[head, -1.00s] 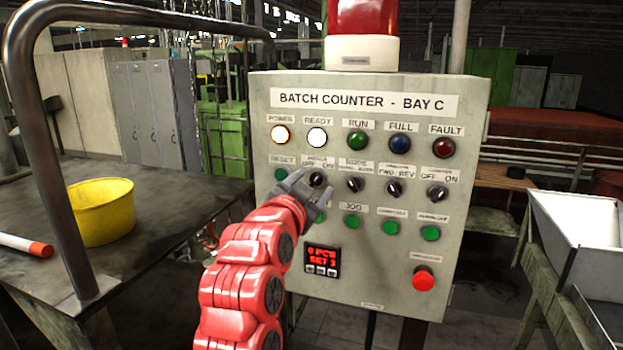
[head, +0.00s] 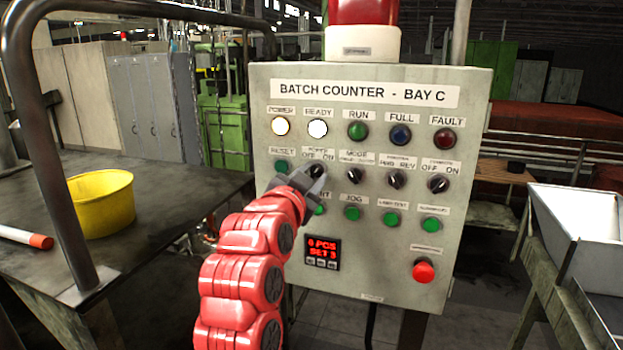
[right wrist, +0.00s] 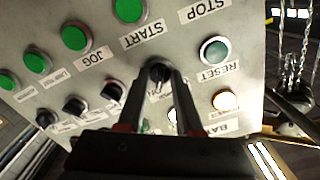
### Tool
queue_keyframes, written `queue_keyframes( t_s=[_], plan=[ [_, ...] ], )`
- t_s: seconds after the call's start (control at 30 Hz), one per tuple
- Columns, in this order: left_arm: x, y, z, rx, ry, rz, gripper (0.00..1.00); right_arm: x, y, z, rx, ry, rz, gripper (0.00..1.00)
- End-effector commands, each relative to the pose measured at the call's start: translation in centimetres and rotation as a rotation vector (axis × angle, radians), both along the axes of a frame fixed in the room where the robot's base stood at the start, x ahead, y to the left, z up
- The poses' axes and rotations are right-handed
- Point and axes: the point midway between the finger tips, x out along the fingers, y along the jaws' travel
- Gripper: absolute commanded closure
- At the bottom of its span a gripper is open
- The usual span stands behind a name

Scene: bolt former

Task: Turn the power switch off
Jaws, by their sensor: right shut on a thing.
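The power switch (head: 316,171) is a black rotary knob under an OFF ON label, in the second row of the grey control panel (head: 375,285). My right gripper (head: 311,181) reaches up to it from below left, partly covering it. In the right wrist view the switch (right wrist: 159,72) sits between the fingertips of my gripper (right wrist: 162,88), which is shut on it. Which way the knob points is hard to tell. The POWER lamp (head: 281,126) glows warm white. My left gripper is not in view.
The READY lamp (head: 318,128) is also lit. The RESET button (head: 281,167) is left of the switch, the MODE knob (head: 355,175) right, and green buttons (head: 352,213) below. A red stop button (head: 424,271) is lower right. A yellow bucket (head: 103,205) stands on the left table.

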Motion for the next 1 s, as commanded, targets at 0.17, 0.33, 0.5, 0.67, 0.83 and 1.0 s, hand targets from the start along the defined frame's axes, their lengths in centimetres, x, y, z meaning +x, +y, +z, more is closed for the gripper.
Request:
queue_keyframes(
  t_s=[0.17,0.33,0.5,0.67,0.83,1.0],
  plan=[
    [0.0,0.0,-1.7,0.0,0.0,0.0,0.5,-0.1,0.0,-0.3,-0.078,0.021,-0.001,1.0],
    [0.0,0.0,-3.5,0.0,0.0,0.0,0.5,0.0,0.0,-0.5,-0.208,0.064,0.0,1.0],
    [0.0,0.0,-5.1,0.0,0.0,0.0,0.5,-0.1,0.0,-0.4,-0.358,0.113,0.0,1.0],
    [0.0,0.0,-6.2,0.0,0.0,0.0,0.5,-0.1,0.0,-0.3,-0.503,0.162,0.0,1.0],
    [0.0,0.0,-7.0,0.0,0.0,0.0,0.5,-0.1,0.0,-0.2,-0.649,0.209,0.0,1.0],
    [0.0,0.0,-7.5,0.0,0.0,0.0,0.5,0.0,0.0,-0.1,-0.777,0.251,0.0,1.0]
  ],
)
